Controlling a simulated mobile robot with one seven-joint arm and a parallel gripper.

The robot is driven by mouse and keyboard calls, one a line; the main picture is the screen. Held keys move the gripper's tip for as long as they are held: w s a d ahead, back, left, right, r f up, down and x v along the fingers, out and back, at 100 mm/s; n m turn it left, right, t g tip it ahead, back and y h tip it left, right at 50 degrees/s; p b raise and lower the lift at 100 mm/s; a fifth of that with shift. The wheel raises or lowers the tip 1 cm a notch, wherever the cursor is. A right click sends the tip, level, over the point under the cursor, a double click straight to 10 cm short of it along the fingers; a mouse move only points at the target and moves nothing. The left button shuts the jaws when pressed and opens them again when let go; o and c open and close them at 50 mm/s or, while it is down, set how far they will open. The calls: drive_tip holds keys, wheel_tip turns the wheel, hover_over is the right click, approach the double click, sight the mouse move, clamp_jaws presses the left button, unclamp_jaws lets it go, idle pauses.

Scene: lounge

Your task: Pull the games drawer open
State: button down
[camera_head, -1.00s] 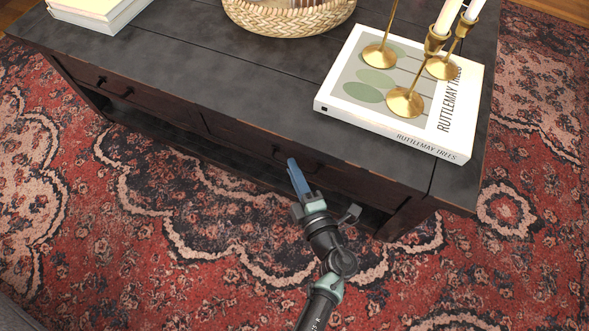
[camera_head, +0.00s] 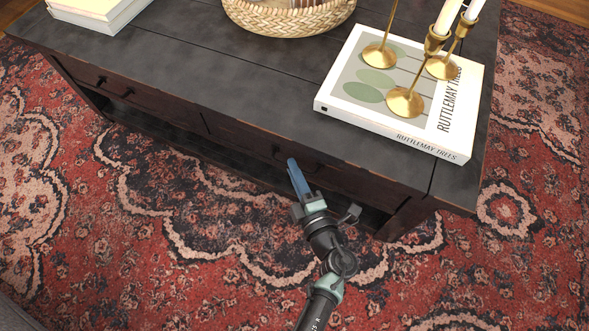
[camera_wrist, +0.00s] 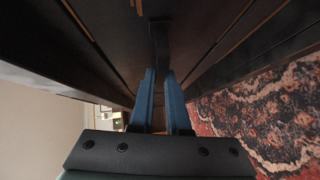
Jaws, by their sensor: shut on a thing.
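The dark wooden coffee table has two drawer fronts along its near side. The right drawer front (camera_head: 240,135) lies flush with the table's front as far as I can see. Its dark handle (camera_head: 276,152) is partly hidden behind my fingers. My gripper (camera_head: 293,163) reaches up to this handle from below right, with its blue fingers shut on it. In the wrist view the two fingers of my gripper (camera_wrist: 159,74) stand either side of the dark handle (camera_wrist: 159,42). No label tells me which drawer holds games.
The left drawer (camera_head: 150,103) looks shut. On the tabletop (camera_head: 220,70) are a woven basket (camera_head: 290,20), a white book (camera_head: 345,105) with brass candlesticks (camera_head: 404,102), and another book stack (camera_head: 95,15). An open lower shelf runs beneath the drawers. Patterned rug (camera_head: 200,270) lies clear in front.

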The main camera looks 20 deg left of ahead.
drive_tip(key=s+p, duration=0.5)
drive_tip(key=s, duration=1.7)
drive_tip(key=shift+a+p, duration=0.35)
drive_tip(key=c, duration=0.9)
unclamp_jaws()
drive_tip(key=p+v, duration=0.2)
drive_tip(key=v, duration=1.1)
drive_tip(key=shift+p, duration=0.4)
drive_tip(key=shift+s, duration=0.1)
